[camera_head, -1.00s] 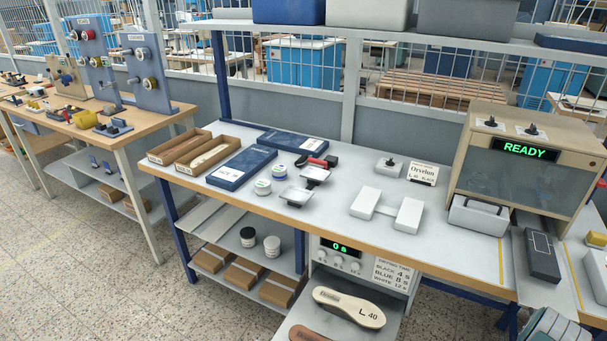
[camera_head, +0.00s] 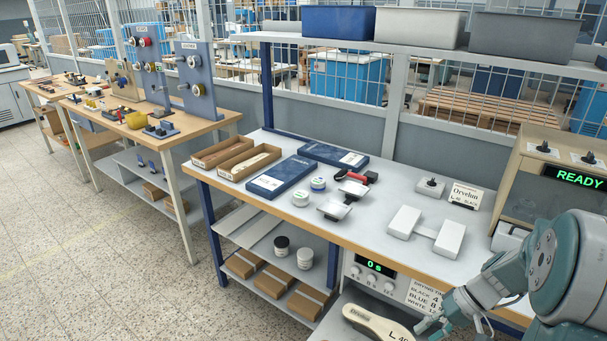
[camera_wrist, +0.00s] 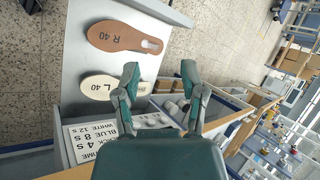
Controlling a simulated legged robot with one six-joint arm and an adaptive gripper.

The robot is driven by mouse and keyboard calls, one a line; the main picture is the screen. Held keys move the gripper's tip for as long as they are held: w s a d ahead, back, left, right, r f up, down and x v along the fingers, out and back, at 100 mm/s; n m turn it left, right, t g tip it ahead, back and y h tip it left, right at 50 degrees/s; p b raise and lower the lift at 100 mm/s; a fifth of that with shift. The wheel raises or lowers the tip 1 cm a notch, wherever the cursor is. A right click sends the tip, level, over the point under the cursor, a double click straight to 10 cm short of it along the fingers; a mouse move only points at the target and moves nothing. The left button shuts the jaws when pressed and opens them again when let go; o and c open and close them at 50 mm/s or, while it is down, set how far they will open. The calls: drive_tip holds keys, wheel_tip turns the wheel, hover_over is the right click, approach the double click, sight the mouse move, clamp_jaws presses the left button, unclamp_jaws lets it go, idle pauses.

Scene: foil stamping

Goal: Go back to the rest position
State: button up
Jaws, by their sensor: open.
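My gripper (camera_head: 428,327) is at the bottom right of the head view, in front of the bench and beside the cream L 40 sole (camera_head: 370,324). In the wrist view its two fingers (camera_wrist: 160,72) are spread wide with nothing between them. There the cream L 40 sole (camera_wrist: 98,88) lies on a grey surface, partly behind one finger. A brown R 40 sole (camera_wrist: 118,37) lies beyond it. My arm covers the right corner of the bench and part of the drying-time card (camera_head: 425,293).
The drying unit's display (camera_head: 375,266) reads 0 s. A machine with a green READY sign (camera_head: 581,177) stands at the right. The bench (camera_head: 340,231) holds trays, blue boxes, jars and white blocks. Open floor (camera_head: 110,270) lies to the left.

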drive_tip(key=s+a+r+t+h, duration=0.3)
drive_tip(key=s+a+r+h, duration=0.1)
drive_tip(key=r, duration=0.4)
drive_tip(key=s+a+r+n+t+h, duration=0.1)
drive_tip(key=s+a+r+t+h, duration=0.2)
drive_tip(key=s+a+r, duration=0.4)
wheel_tip(320, 180, up, 2)
drive_tip(key=shift+s+a+r+t+h, duration=0.3)
drive_tip(key=shift+s+h, duration=0.1)
drive_tip(key=shift+s, duration=0.4)
